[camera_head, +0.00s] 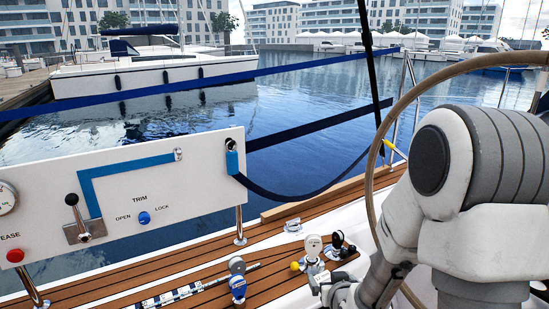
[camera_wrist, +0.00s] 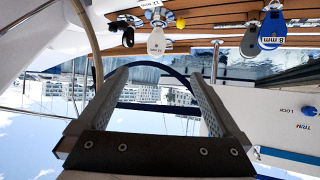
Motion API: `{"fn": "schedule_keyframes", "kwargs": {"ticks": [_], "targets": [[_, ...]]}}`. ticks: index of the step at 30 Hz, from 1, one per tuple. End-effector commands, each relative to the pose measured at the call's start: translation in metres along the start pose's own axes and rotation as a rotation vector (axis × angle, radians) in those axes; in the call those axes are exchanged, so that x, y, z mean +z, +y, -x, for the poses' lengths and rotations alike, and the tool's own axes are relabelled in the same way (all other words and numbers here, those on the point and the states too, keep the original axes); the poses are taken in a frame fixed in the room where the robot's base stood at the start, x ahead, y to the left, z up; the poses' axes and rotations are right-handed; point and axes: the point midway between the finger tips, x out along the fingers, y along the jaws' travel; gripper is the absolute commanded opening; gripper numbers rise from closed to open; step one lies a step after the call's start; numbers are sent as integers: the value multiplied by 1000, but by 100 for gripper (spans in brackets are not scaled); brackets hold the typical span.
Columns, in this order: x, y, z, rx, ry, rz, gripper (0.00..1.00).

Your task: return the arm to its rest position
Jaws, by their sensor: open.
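My arm fills the right side of the head view, its white and grey links bent, with the lower part running down to the bottom edge. My gripper (camera_wrist: 157,76) shows in the wrist view, its two grey fingers apart with nothing between them. Past the fingers the wrist view, upside down, shows a dark blue strap, water and buildings. I cannot make out the fingers clearly in the head view.
A thin wheel rim (camera_head: 376,150) curves close beside my arm. A white panel (camera_head: 190,190) with a lever (camera_head: 75,212) and red button (camera_head: 15,255) stands left. Blocks (camera_head: 314,246) and (camera_wrist: 272,28) lie on the teak deck (camera_head: 200,262). Blue straps (camera_head: 320,128) cross over water.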

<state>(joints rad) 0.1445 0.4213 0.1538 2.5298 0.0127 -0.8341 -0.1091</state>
Motion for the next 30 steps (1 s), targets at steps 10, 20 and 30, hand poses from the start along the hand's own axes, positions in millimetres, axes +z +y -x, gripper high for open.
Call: {"fn": "schedule_keyframes", "kwargs": {"ticks": [10, 20, 30], "targets": [[-49, 2, 70, 6, -163, 21, 100], [-64, 3, 167, 16, -327, 3, 100], [-49, 1, 272, 12, -480, -35, 100]]}}
